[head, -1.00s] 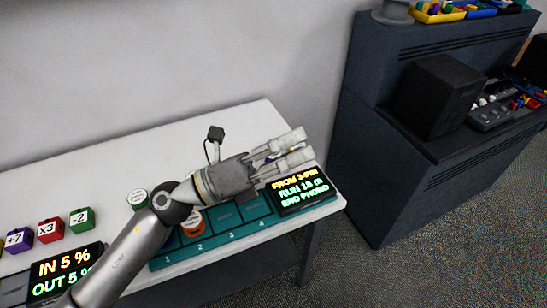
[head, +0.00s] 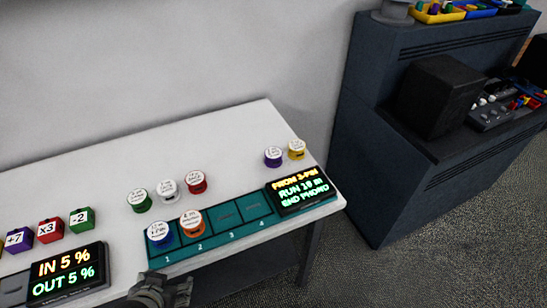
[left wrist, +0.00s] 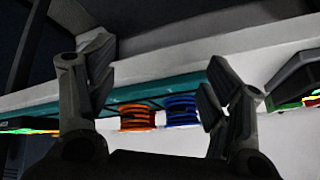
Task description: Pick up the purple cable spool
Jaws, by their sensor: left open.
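The purple cable spool (head: 273,157) has a white label on top and stands upright on the white table at its right part, beside a yellow spool (head: 296,149). My left gripper (head: 165,292) is at the bottom of the head view, by the table's front edge, open and empty, well away from the purple spool. In the left wrist view its fingers (left wrist: 160,88) are spread, with an orange spool (left wrist: 137,117) and a blue spool (left wrist: 182,110) beyond them. The purple spool cannot be made out there. My right gripper is not in view.
A teal tray (head: 262,223) with numbered slots holds blue and orange spools in slots 1 and 2. Green (head: 139,200), white and red spools stand behind it. Lit displays (head: 300,190) flank the tray. Dark cabinets (head: 400,130) stand at right. The table's back middle is clear.

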